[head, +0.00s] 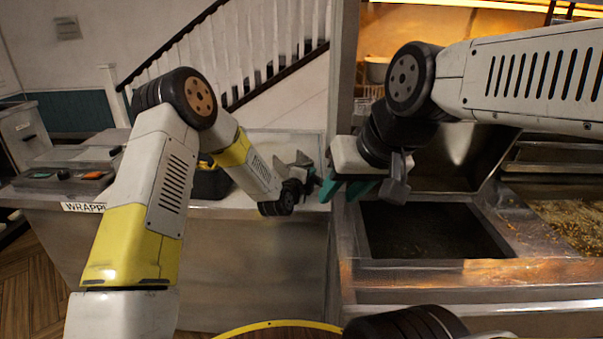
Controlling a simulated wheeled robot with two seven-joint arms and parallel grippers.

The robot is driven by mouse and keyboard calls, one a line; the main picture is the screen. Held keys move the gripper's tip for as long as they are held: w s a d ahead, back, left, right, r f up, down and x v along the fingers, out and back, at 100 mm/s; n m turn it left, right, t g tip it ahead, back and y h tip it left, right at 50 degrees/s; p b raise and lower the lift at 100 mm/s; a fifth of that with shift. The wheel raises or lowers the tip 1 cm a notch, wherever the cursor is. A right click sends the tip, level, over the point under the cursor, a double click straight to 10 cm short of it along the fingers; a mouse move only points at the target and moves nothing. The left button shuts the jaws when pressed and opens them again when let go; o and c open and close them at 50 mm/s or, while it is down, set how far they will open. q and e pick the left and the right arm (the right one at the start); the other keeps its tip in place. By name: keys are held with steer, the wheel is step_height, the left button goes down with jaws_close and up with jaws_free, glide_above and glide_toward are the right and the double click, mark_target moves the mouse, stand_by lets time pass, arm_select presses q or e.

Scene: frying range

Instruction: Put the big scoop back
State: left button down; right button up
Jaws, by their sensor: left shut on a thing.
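My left gripper (314,180) is the higher one, at the end of the yellow-banded arm, over the right end of the counter. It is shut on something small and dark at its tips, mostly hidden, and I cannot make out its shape. My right gripper (349,190) points down beside it, just to the right, over the counter's edge by the fryer. Its teal-padded fingers are apart, with nothing seen between them. I cannot clearly pick out the big scoop in this view.
An open fryer well (430,232) lies below and right of the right gripper. A bent metal panel (458,152) stands behind it. Fried food (575,222) fills a bin at far right. The counter (265,215) front is bare. A grey box (70,165) sits at left, and a post rises behind the grippers.

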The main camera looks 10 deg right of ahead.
arm_select(q)
steer(key=shift+f, duration=0.1)
steer(key=c, duration=1.1)
jaws_free()
steer(key=shift+c, duration=0.2)
steer(key=shift+s, duration=0.1)
